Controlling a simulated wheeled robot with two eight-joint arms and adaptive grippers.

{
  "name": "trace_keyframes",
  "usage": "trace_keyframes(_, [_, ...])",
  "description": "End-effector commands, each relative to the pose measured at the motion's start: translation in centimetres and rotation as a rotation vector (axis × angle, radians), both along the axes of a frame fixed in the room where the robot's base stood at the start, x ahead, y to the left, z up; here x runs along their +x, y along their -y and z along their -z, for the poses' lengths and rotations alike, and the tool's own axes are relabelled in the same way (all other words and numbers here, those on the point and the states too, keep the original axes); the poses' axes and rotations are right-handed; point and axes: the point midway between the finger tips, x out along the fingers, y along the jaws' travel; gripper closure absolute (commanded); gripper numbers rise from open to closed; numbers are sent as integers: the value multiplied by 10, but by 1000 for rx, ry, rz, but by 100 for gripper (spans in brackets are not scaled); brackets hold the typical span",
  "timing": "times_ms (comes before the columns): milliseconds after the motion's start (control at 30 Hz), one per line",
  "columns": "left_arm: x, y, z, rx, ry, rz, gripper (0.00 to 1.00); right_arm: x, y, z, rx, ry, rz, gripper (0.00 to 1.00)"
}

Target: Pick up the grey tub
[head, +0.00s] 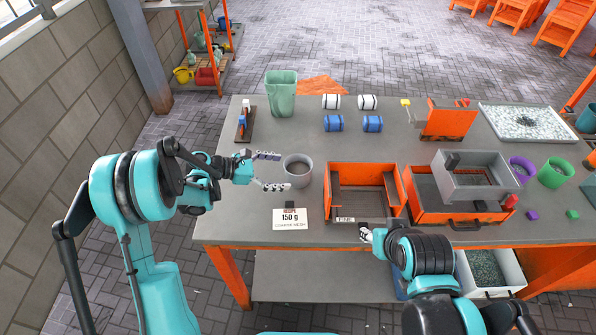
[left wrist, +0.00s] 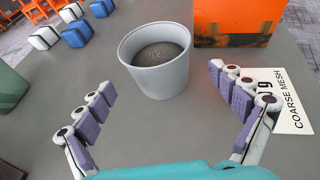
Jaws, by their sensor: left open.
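The grey tub (head: 298,171) stands upright on the grey table, left of the orange open box. It also shows in the left wrist view (left wrist: 160,82), with dark material inside. My left gripper (head: 268,171) is open and empty, just left of the tub in the head view. In the left wrist view the two purple-padded fingers (left wrist: 165,100) are spread wide, with the tub ahead between them and apart from both. My right gripper (head: 368,234) is at the table's front edge below the orange box. Its fingers are small and partly hidden by the arm.
A white recipe card (head: 290,217) lies just in front of the tub. The orange box (head: 365,205) is close on its right.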

Motion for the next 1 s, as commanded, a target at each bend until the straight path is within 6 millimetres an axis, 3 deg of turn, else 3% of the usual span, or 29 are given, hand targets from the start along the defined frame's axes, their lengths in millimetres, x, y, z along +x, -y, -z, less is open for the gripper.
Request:
trace_keyframes(433, [15, 49, 26, 4, 2, 2, 6, 0, 0, 26, 0, 0, 0, 60])
trace_keyframes(700, [17, 54, 26, 4, 3, -1, 6, 0, 0, 25, 0, 0, 0, 60])
trace_keyframes(900, [17, 54, 26, 4, 3, 0, 59, 0, 0, 25, 0, 0, 0, 60])
trace_keyframes(933, [17, 54, 26, 4, 3, 0, 65, 0, 0, 25, 0, 0, 0, 60])
trace_keyframes(1000, [17, 54, 26, 4, 3, 0, 65, 0, 0, 25, 0, 0, 0, 60])
